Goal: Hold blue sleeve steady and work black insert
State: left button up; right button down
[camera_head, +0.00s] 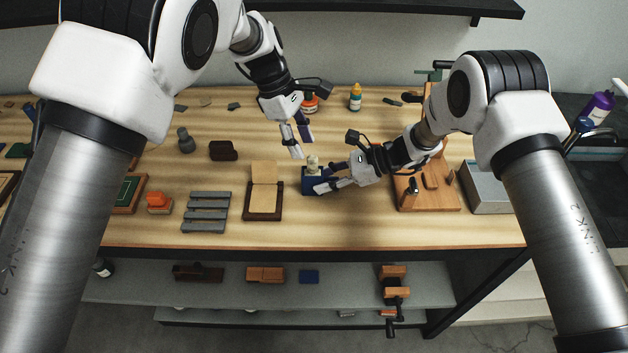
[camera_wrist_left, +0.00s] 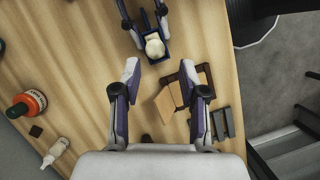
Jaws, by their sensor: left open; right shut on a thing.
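A small blue sleeve (camera_head: 308,187) stands on the table near the middle; it also shows at the top of the left wrist view (camera_wrist_left: 154,60). A pale cream piece (camera_head: 312,161) stands up out of it, seen from above as a rounded lump in the left wrist view (camera_wrist_left: 155,46). I cannot make out a black insert there. My right gripper (camera_head: 326,181) is shut on the blue sleeve from the right, its fingers on either side. My left gripper (camera_head: 302,146) is open and empty above and behind the sleeve, fingers pointing down; in the left wrist view (camera_wrist_left: 159,82) its fingertips are wide apart.
A wooden box with a raised lid (camera_head: 263,214) stands left of the sleeve, with a grey slatted rack (camera_head: 206,212) beyond it. A wooden fixture (camera_head: 428,193) is at the right. The table front is clear.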

aim_at(310, 157)
pick_arm(q)
jog(key=shift+w+d, duration=0.15)
jog(key=shift+w, duration=0.1)
pick_arm(e)
jog(key=shift+s+f, duration=0.15)
jog(key=shift+f, duration=0.05)
pick_arm(q)
jog(key=shift+x, duration=2.45)
grip_shut()
jog(key=shift+r, duration=0.35)
jog(key=shift+r, duration=4.55)
